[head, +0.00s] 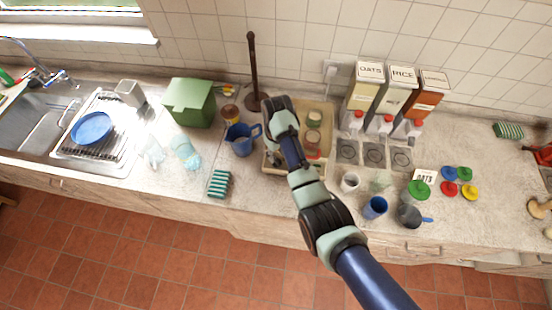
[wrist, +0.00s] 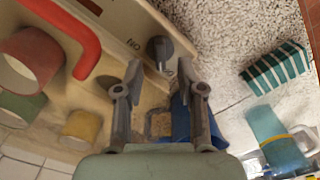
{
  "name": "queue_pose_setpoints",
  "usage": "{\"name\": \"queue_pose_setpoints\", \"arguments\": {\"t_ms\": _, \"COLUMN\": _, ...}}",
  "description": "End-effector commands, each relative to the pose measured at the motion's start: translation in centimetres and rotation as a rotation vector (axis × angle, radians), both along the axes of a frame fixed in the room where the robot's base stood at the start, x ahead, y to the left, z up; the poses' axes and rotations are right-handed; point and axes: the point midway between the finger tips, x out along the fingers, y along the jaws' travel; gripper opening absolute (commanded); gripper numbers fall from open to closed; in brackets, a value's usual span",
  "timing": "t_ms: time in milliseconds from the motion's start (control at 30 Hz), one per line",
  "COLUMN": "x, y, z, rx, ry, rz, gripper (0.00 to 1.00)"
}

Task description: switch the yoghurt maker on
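The yoghurt maker is a beige tray-like appliance (head: 327,106) at mid-counter, holding several jars and partly hidden by my arm. In the wrist view its beige panel (wrist: 118,22) fills the upper left, with a dark grey knob (wrist: 160,50). Lettering that reads "ON" upside down is beside the knob; a second mark is partly hidden. My gripper (wrist: 159,72) is open and empty. Its fingertips point at the knob, one to each side in the picture; I cannot tell whether they touch it. My arm hides the gripper in the head view.
A blue jug (head: 239,141) stands left of the yoghurt maker and shows close behind a finger in the wrist view (wrist: 181,120). A striped sponge (head: 219,184) lies near the front edge. A red bar (wrist: 82,30) crosses the wrist view's upper left. Canisters (head: 365,84) stand right.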

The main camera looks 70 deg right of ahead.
Motion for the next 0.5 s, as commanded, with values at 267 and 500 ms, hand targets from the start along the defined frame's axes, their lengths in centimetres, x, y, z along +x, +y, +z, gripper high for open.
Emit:
{"name": "queue_pose_setpoints", "arguments": {"t_ms": 267, "x": 0.0, "y": 0.0, "z": -3.5, "rx": 0.000, "ry": 0.000, "rz": 0.000, "gripper": 0.39}}
{"name": "queue_pose_setpoints", "arguments": {"t_ms": 500, "x": 0.0, "y": 0.0, "z": -3.5, "rx": -0.001, "ry": -0.001, "rz": 0.000, "gripper": 0.39}}
